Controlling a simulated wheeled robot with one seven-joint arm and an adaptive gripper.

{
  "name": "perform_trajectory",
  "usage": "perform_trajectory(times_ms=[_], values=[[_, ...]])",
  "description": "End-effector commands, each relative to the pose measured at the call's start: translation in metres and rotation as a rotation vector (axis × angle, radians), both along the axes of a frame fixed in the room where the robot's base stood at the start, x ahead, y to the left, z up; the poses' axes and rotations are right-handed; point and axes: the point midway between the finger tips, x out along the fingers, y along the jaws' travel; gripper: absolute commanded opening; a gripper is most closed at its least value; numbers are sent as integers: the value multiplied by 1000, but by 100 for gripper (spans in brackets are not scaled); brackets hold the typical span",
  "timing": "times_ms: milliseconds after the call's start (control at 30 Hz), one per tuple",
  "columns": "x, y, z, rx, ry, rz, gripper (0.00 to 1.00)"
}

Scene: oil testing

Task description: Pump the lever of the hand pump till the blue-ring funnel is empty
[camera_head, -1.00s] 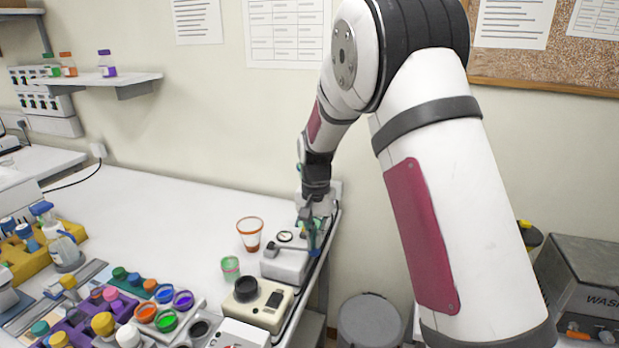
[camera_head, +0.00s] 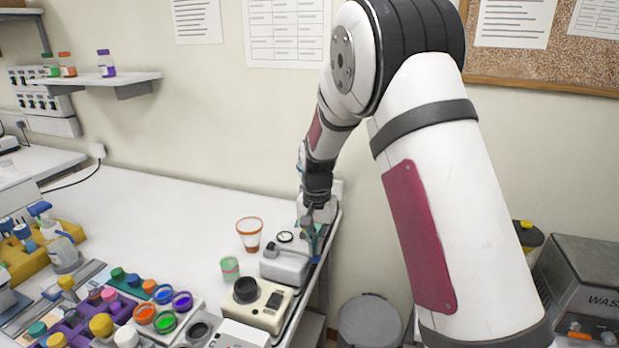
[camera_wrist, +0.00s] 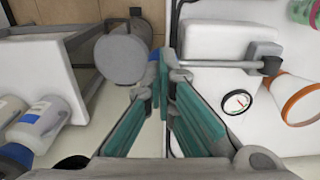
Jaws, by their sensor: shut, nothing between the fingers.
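The hand pump (camera_head: 285,265) is a pale box at the table's right end, with a round gauge (camera_wrist: 237,102) behind it. A thin grey rod with a dark end (camera_wrist: 270,65), which looks like its lever, runs along the pump's side in the wrist view. A blue part (camera_wrist: 155,65) shows at my fingertips, at the rod's other end; it also shows in the head view (camera_head: 315,259). My gripper (camera_wrist: 166,72), with teal pads, is shut and empty, its tips by the blue part; whether they touch is unclear. I cannot clearly identify the blue-ring funnel.
An orange-rimmed cup (camera_head: 250,232) and a green cup (camera_head: 230,268) stand left of the pump. A beige device (camera_head: 262,303) is in front. Several coloured cups fill the near left. A grey bin (camera_head: 369,325) stands beyond the table's right edge. The table's back middle is clear.

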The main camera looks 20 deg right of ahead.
Motion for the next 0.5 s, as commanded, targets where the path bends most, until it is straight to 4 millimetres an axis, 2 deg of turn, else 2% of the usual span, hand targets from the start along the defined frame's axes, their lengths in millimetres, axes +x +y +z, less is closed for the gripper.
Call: perform_trajectory(times_ms=[167,500], values=[[0,1,2,0,0,1,0],[4,6,32,0,-2,1,0]])
